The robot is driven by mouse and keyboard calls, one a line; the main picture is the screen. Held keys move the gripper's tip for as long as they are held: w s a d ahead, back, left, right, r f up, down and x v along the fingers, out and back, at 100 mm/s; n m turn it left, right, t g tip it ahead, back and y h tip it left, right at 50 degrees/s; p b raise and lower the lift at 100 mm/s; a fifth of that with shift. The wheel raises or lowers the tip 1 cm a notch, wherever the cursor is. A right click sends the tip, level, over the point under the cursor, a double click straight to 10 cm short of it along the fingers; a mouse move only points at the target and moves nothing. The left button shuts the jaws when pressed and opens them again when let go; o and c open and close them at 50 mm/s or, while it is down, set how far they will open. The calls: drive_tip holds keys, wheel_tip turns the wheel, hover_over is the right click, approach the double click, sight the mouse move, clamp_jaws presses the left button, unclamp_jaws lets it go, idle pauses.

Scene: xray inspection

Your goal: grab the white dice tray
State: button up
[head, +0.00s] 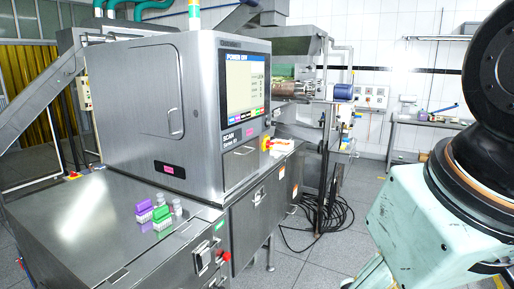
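I cannot make out a white dice tray for certain. On the steel surface in front of the scanner stand a small purple-topped block (145,209) and a green-topped block (161,215), both with pale lower parts. Small grey-white cylinders (176,206) stand beside them. A flat pale item (283,146) lies at the scanner's right end; it is too small to identify. My gripper is outside the view; only part of my arm shows at the right, well apart from these objects.
The steel scanner cabinet (150,105) with its lit screen (245,87) stands behind the blocks. The steel top (75,225) is bare at its left and front. Black cables (322,215) lie coiled on the floor. A bench (430,121) stands at the back right.

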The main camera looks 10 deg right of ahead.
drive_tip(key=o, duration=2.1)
